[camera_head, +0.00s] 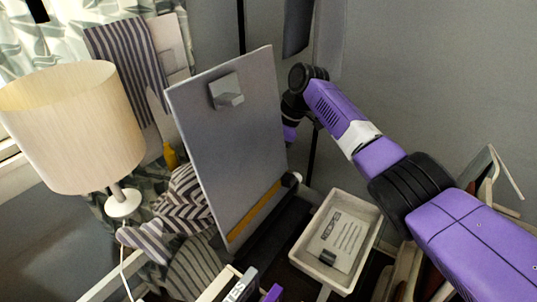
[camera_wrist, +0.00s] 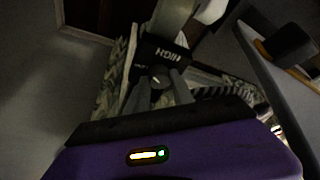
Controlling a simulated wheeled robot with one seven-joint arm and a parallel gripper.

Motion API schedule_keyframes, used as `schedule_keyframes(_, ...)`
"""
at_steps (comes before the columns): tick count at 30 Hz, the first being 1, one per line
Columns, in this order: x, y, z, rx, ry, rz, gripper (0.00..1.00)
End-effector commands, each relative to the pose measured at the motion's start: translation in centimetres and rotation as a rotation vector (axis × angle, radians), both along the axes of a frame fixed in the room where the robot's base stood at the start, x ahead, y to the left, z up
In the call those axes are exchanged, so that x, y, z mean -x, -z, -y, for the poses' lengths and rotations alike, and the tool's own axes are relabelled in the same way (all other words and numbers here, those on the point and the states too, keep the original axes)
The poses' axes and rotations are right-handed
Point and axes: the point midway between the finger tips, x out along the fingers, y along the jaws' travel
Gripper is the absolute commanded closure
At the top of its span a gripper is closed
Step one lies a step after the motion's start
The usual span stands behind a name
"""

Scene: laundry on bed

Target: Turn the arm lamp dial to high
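In the wrist view a dark panel (camera_wrist: 166,54) carries a light label that reads HIGH, upside down. A small round, pale-marked part that looks like the dial (camera_wrist: 157,79) sits just below the label. My gripper (camera_wrist: 160,88) has its two grey fingers at this part, one to each side. The picture is too dark to tell whether they touch or grip it. A pale grey lamp part (camera_wrist: 170,17) rises above the panel. In the head view my gripper is hidden behind a grey board.
The upright grey board (camera_head: 225,150) stands beside my arm in the head view. A table lamp (camera_head: 75,125) with a beige shade stands at the left. A white tray (camera_head: 369,243) with a printed card is at the lower middle. Striped cloth (camera_head: 180,212) lies behind the board.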

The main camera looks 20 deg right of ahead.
Motion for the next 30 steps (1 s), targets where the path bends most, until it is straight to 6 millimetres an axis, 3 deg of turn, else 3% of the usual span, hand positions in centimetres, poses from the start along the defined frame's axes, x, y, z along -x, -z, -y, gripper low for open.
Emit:
schedule_keyframes(8,0.03,-0.28,-0.05,0.000,0.022,-0.001,1.00)
schedule_keyframes(21,0.15,-0.27,-0.15,-0.001,0.252,0.000,1.00)
schedule_keyframes(30,0.12,-0.06,-0.10,-0.001,0.264,0.001,1.00)
